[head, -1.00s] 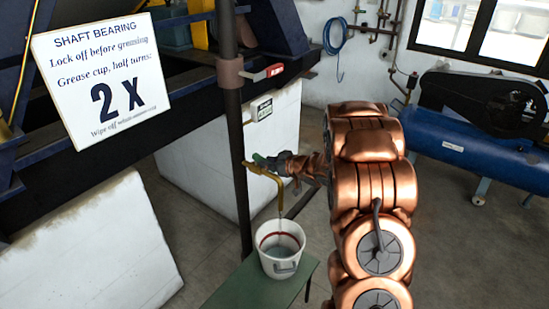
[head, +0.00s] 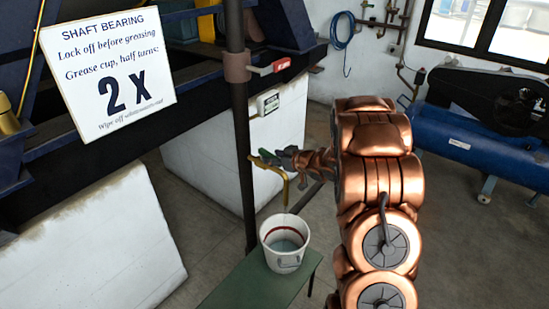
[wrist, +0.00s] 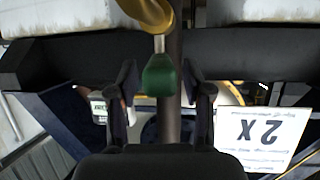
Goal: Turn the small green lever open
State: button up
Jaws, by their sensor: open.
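The small green lever (head: 267,157) sits on a brass tap (head: 283,179) that juts from a dark upright pipe. In the wrist view the green lever (wrist: 160,75) hangs between my two fingers, with a gap on each side. My gripper (wrist: 160,82) is open around the lever, and I cannot tell its exact depth. In the head view my gripper (head: 284,158) reaches the tap from the right and partly hides it. A white bucket (head: 284,258) stands below the spout with pale contents inside.
The bucket rests on a green bench (head: 237,284). A red-handled valve (head: 273,66) sits higher on the pipe. A "2 X" sign (head: 107,75) hangs at the left. A blue tank (head: 460,140) stands at the right. Bare floor lies between.

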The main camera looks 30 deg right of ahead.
jog(key=v, duration=1.2)
jog(key=shift+r, duration=0.1)
dwell(0.4)
jog(key=d+r+m+g+h, duration=0.2)
jog(key=d+r+h, duration=0.15)
jog(key=h, duration=0.25)
jog(key=s+a+r+m+g+h, duration=0.2)
jog(key=s+r+g+h, duration=0.1)
jog(key=s, duration=0.5)
jog(key=s+a+g+y, duration=0.2)
jog(key=s+a+g, duration=0.3)
jog(key=s+a, duration=0.7)
jog(key=s+a+f+g+y, duration=0.1)
jog(key=s+a+g+y, duration=0.2)
jog(key=s+a, duration=0.9)
jog(key=s+g, duration=0.1)
jog(key=s, duration=0.5)
jog(key=shift+s+f+n+g, duration=0.3)
jog(key=shift+s+f+g, duration=0.05)
jog(key=shift+g, duration=0.05)
